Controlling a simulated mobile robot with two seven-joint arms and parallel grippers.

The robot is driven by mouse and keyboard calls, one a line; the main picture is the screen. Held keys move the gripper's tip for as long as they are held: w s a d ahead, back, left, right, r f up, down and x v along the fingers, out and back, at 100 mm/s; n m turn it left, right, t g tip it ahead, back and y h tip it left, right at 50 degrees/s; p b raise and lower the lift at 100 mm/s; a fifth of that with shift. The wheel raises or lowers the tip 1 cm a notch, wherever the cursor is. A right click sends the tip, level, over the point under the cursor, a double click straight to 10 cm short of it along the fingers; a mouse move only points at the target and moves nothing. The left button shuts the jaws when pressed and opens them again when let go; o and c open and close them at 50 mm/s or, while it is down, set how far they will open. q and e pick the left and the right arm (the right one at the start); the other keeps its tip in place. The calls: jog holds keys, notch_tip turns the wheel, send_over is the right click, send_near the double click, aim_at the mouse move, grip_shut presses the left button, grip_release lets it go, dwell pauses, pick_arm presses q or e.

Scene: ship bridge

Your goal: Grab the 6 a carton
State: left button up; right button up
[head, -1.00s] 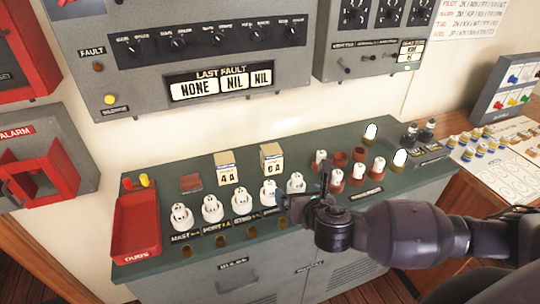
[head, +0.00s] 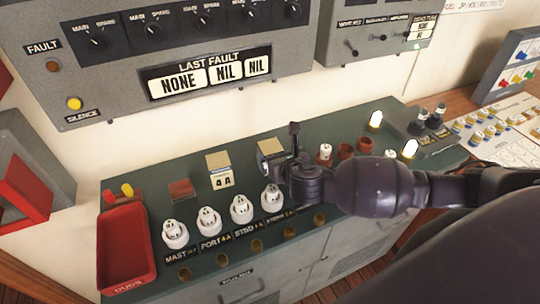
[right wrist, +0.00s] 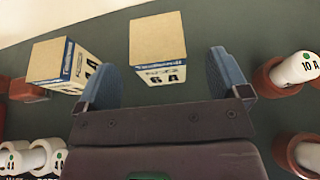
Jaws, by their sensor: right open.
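The 6 A carton (right wrist: 158,50) is a small tan box with a white and blue label. In the right wrist view it shows between the two open fingers of my right gripper (right wrist: 163,82), with a gap on each side. In the head view the carton (head: 269,147) stands on the green console top, partly hidden by my right gripper (head: 285,152). I cannot tell how far down the fingers reach around it. The similar 4 A carton (right wrist: 65,62) stands to its left, close by the left finger; it also shows in the head view (head: 220,171). My left gripper is out of view.
White fuses (head: 209,221) stand in a row in front of the cartons. A red tray (head: 125,245) is at the console's left end. Red sockets (head: 346,150) and a lit lamp (head: 376,120) are to the right. A grey fault panel (head: 120,95) hangs behind.

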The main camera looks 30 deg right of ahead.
aim_at(274, 151)
jog(key=shift+p+x, duration=0.35)
jog(key=shift+x, duration=2.5)
jog(key=shift+w+r, duration=0.1)
jog(key=shift+r, duration=0.05)
jog(key=c, duration=1.2)
